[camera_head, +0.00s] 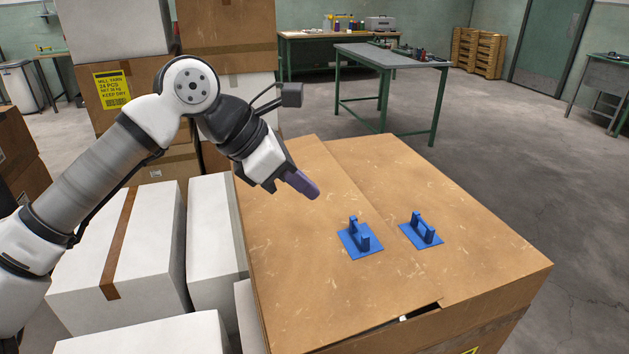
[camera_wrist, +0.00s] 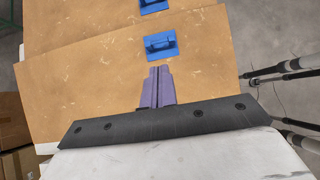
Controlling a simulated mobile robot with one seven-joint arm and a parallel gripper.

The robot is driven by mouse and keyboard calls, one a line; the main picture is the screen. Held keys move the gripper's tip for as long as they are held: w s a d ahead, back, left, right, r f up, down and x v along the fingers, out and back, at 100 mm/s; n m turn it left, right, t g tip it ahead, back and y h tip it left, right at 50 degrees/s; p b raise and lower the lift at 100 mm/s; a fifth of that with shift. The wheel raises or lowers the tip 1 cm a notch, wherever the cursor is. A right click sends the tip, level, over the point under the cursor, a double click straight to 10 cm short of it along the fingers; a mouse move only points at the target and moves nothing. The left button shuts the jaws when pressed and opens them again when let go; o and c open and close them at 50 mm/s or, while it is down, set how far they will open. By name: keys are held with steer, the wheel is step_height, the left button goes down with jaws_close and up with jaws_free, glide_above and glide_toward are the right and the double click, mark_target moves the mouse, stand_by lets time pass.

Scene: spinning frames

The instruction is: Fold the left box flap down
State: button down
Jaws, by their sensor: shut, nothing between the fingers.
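A large brown cardboard box has two top flaps, each with a blue handle. The left flap (camera_head: 290,250) lies over the box top, nearly flat, its inner edge meeting or slightly overlapping the right flap (camera_head: 460,255). The left flap also fills the middle of the wrist view (camera_wrist: 90,95). Its blue handle (camera_head: 360,240) stands upright on a square plate; the right flap's handle (camera_head: 421,230) is beside it. My gripper (camera_head: 313,193) has purple fingers, shut and empty, over the left flap and short of its handle. I cannot tell whether the fingertips touch the cardboard.
White cartons (camera_head: 125,250) stand close along the box's left side, under my arm. Stacked boxes (camera_head: 225,40) rise behind. A green-legged table (camera_head: 390,57) stands farther back. The floor at right (camera_head: 560,190) is clear. A narrow dark gap shows at the box's front edge.

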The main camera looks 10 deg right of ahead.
steer(key=p, duration=0.3)
glide_above(352, 244)
steer(key=a, duration=0.1)
step_height(352, 244, down, 8)
steer(key=shift+a+f, duration=0.1)
steer(key=shift+f, duration=0.1)
steer(key=shift+f+b, duration=0.2)
steer(key=shift+b, duration=0.15)
steer(key=f+b, duration=0.1)
steer(key=b, duration=0.2)
steer(key=d+f+b, duration=0.1)
steer(key=b, duration=0.1)
steer(key=shift+w+f+b, duration=0.1)
steer(key=shift+f+b, duration=0.25)
steer(key=shift+b, duration=0.05)
steer(key=shift+r, duration=0.1)
